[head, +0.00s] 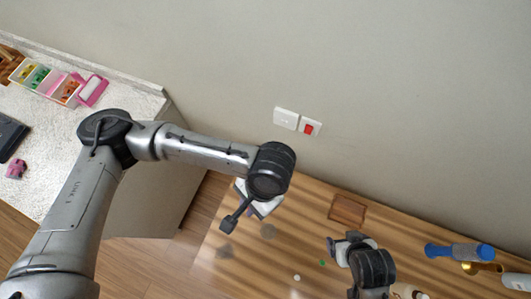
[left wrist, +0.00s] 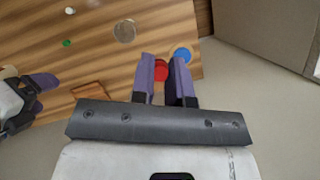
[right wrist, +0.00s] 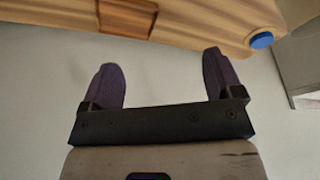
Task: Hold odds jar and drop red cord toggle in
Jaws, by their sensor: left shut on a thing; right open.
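My left gripper (left wrist: 167,80) is shut on a small red object, which looks like the red cord toggle (left wrist: 161,70). It is held above the wooden table. In the head view the left gripper (head: 230,222) hangs over the table's left part, and the toggle cannot be made out there. A round greyish translucent shape (head: 268,232) on the table also shows in the left wrist view (left wrist: 125,30); I cannot tell whether it is the odds jar. My right gripper (right wrist: 162,82) is open and empty, and in the head view it (head: 337,247) is right of that shape.
A shallow brown wooden piece (head: 347,208) lies near the wall. A blue bottle-like object (head: 460,250) and a gold one (head: 483,268) lie to the right. A small green piece (head: 321,262) and a white one (head: 297,278) are between the grippers. A counter (head: 130,95) stands left.

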